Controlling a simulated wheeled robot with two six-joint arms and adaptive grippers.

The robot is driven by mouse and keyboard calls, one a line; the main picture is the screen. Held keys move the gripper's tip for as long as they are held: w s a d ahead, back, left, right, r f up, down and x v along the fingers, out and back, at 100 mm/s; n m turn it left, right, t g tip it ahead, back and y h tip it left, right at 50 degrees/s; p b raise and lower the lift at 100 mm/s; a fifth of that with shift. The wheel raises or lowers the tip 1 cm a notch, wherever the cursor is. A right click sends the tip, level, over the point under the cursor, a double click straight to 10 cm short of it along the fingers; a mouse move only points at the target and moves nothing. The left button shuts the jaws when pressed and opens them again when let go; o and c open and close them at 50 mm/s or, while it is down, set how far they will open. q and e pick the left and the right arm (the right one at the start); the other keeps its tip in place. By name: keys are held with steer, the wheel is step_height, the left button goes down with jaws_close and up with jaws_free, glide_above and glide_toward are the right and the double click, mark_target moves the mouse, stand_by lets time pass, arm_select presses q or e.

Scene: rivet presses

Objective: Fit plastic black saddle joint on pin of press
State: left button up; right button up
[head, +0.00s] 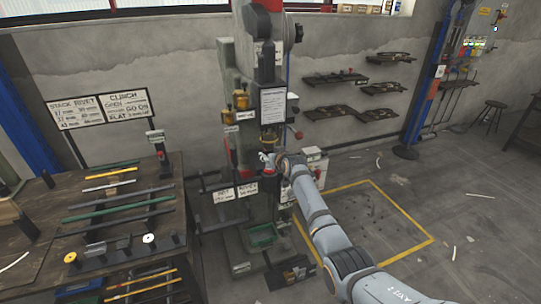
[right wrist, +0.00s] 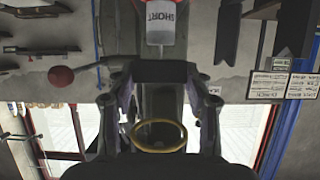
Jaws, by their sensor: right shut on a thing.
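The rivet press (head: 232,75) stands upright in the middle of the head view, a tall grey-green machine with a white notice on its front. My right gripper (head: 268,160) is at the press front, below the notice and just above a dark part with a red band. In the right wrist view its fingers (right wrist: 165,80) are closed on a dark piece (right wrist: 165,72) spanning the fingertips, seemingly the black saddle joint. I cannot make out its shape or the press pin clearly, nor whether they touch. My left gripper is not in view.
A workbench (head: 40,205) with racks of coloured strips is at left. A green bin (head: 262,236) sits low by the press. A red-knobbed lever (head: 298,135) sticks out at the press's right. Wall shelves (head: 335,78) are behind. The yellow-marked floor (head: 390,225) at right is mostly clear.

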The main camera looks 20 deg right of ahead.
steer(key=shift+f+b, duration=0.4)
steer(key=shift+f, duration=0.3)
steer(key=o, duration=1.1)
steer(key=v, duration=1.2)
steer(key=shift+d, duration=0.1)
